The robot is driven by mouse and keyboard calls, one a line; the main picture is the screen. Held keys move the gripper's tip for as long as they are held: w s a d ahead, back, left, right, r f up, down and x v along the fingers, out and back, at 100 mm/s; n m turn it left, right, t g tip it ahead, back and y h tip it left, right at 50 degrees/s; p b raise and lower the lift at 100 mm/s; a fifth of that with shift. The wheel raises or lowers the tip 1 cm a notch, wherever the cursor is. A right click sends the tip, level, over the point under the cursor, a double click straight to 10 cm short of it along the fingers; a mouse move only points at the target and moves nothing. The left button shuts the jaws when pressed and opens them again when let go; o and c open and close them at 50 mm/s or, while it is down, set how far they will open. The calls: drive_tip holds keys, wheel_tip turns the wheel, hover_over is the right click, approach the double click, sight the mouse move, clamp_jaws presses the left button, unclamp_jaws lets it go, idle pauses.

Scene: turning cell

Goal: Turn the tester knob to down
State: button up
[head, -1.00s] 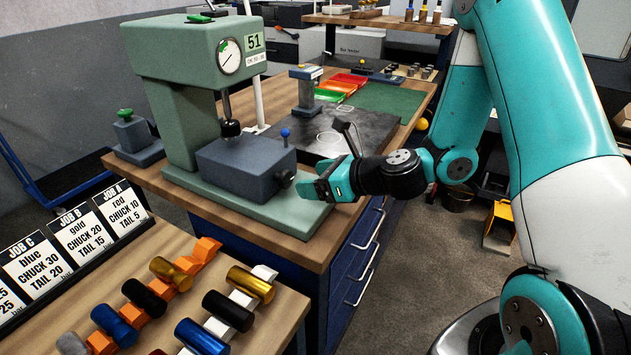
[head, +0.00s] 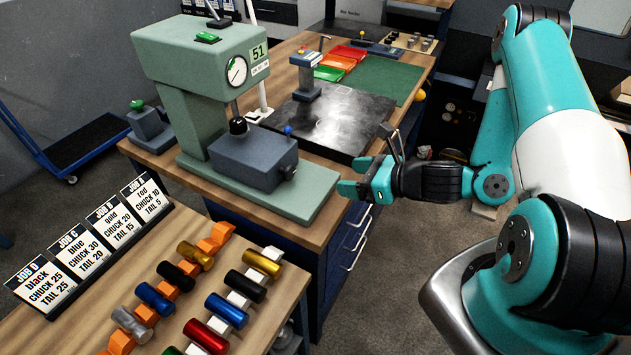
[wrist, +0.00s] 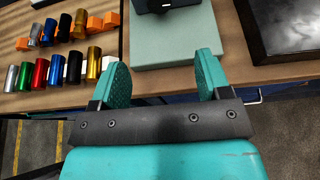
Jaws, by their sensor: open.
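The green tester (head: 195,60) stands on the wooden bench, with a dial and a sign reading 51. A grey block (head: 252,155) sits on its pale green base. A small dark knob (head: 288,172) projects from the block's right side; its pointing direction is too small to tell. A blue ball (head: 287,130) shows just above the block. My gripper (head: 352,189) is open and empty, right of the knob and apart from it. In the wrist view the open fingers (wrist: 160,75) point toward the tester base (wrist: 175,45); the knob is not clearly visible there.
A black plate (head: 330,120) lies on the bench behind my gripper. Coloured cylinders on racks (head: 247,257) stand on the nearer table, with job cards (head: 100,235) behind them. Floor is open between the bench and my base.

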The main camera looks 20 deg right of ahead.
drive_tip(key=s+a+r+n+g+b, duration=0.3)
drive_tip(key=s+a+r+n+g, duration=0.2)
drive_tip(key=n, duration=1)
drive_tip(key=s+a+r+n+g+b, duration=0.3)
drive_tip(key=s+a+r+n+g, duration=0.3)
drive_tip(key=a+n, duration=0.4)
drive_tip(key=shift+s+r+n+g+h, duration=0.35)
drive_tip(key=shift+s+r+n, duration=0.3)
drive_tip(key=shift+n, duration=2.05)
drive_tip(key=shift+f, duration=0.1)
